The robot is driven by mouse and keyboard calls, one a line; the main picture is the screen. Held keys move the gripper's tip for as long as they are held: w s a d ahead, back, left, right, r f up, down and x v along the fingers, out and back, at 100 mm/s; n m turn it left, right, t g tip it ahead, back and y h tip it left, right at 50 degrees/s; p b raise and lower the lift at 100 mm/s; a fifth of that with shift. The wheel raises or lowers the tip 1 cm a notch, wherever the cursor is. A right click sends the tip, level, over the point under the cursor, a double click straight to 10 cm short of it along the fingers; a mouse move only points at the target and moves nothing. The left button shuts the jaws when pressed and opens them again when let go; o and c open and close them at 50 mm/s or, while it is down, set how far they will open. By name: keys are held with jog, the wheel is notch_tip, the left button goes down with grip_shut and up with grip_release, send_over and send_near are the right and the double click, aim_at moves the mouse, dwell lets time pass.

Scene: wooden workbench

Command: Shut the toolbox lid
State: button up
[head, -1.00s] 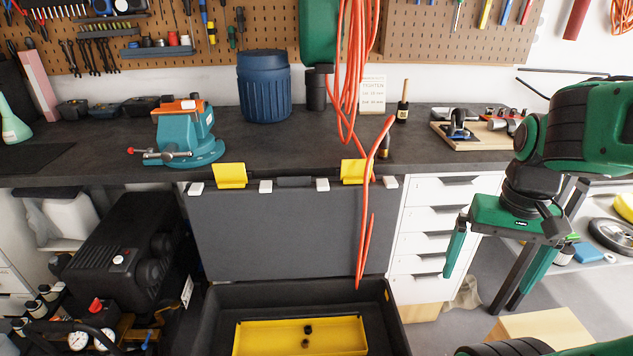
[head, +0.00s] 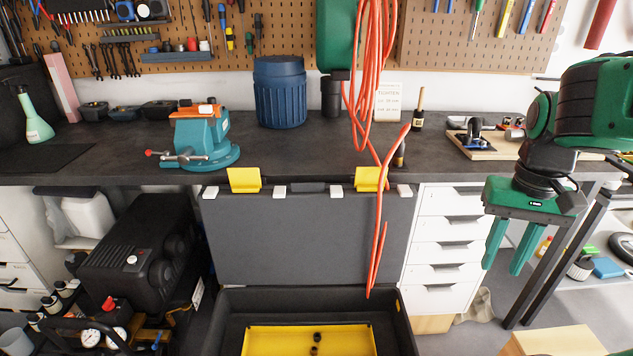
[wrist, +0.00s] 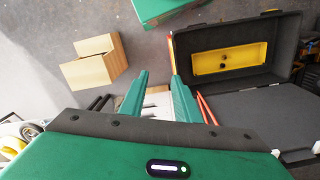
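The toolbox (head: 222,321) is black and stands open below the front of the workbench. Its grey lid (head: 290,235) stands upright behind it against the bench front, with two yellow latches (head: 244,180) along its top edge. A yellow tray (head: 262,341) sits inside. In the wrist view the toolbox (wrist: 285,75) and lid (wrist: 265,115) are at the right.
An orange hose (head: 378,230) hangs in front of the lid's right part. The workbench (head: 300,158) carries a teal vise (head: 200,140) and a blue barrel (head: 281,92). A black compressor (head: 135,255) stands left of the toolbox. A cardboard box (wrist: 94,65) lies on the floor.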

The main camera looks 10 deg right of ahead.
jog(key=shift+n+g, duration=0.3)
jog(key=shift+n, duration=0.2)
jog(key=w+r, duration=0.1)
jog(key=w, duration=0.3)
jog(key=w+r, duration=0.2)
jog(key=w, duration=0.2)
jog(key=w+a+r, duration=0.1)
jog(key=w+r, duration=0.1)
jog(key=w, duration=0.2)
jog(key=shift+r, duration=0.2)
grip_shut()
jog(key=w+a+r, duration=0.1)
jog(key=w+a, duration=0.3)
jog(key=w, duration=0.3)
jog(key=w+a+r+n+g, duration=0.1)
jog(key=w+a, duration=0.3)
jog(key=w, duration=0.4)
jog(key=w+a+r+n, duration=0.1)
jog(key=w+a, duration=0.4)
jog(key=w, duration=0.2)
jog(key=shift+w+r, duration=0.1)
jog(key=shift+w, duration=0.1)
jog(key=w+a+f+n+g, duration=0.1)
jog(key=w+a+f, duration=0.1)
jog(key=w+a, duration=0.65)
jog(key=shift+y, duration=0.3)
jog(key=x, duration=0.6)
jog(key=a+x, duration=0.1)
jog(key=x, duration=0.3)
jog(key=shift+s, duration=0.45)
